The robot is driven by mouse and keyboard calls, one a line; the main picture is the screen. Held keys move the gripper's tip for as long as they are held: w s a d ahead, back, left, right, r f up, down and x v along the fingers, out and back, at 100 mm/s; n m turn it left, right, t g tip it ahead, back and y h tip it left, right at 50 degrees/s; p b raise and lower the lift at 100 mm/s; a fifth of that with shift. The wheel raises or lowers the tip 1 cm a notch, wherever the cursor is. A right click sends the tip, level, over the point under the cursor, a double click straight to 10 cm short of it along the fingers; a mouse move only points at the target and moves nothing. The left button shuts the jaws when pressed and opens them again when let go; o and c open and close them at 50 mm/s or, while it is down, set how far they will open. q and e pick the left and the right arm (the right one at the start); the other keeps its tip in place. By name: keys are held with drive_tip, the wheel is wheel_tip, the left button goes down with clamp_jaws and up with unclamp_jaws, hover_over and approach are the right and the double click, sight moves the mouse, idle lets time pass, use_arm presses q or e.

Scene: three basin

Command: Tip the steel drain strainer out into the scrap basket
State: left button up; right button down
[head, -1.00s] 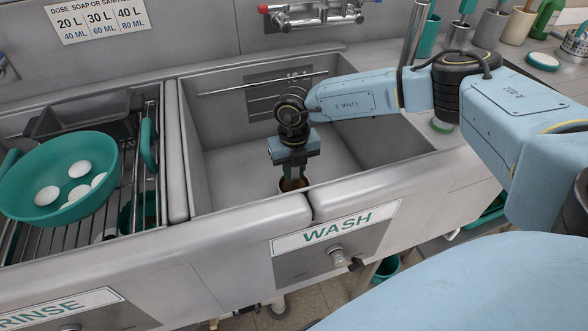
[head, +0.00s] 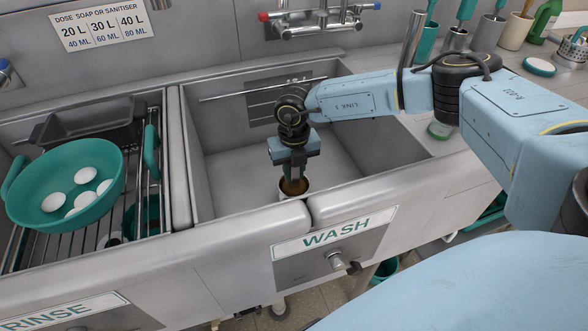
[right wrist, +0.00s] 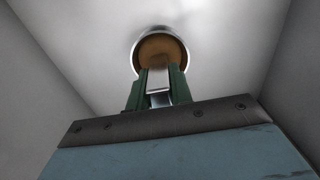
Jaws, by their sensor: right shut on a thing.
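The steel drain strainer (head: 306,190) is a small round metal cup with brown contents, low in the wash basin (head: 232,178) near its front wall. My right gripper (head: 293,178) points down over it and is shut on it. In the right wrist view the fingers (right wrist: 158,90) close on a bright metal tab in front of the round strainer (right wrist: 186,55). Whether the strainer touches the basin floor is unclear. I cannot pick out the scrap basket for certain. My left gripper is not in view.
A teal colander (head: 30,205) with several white round items sits on the rack at left, beside a grey tray (head: 88,122). The basin's front rim (head: 240,235) lies close to the strainer. A teal bucket (head: 386,266) stands below. Taps (head: 315,22) are behind.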

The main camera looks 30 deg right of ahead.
drive_tip(key=shift+r+p, duration=1.15)
drive_tip(key=shift+r, duration=0.15)
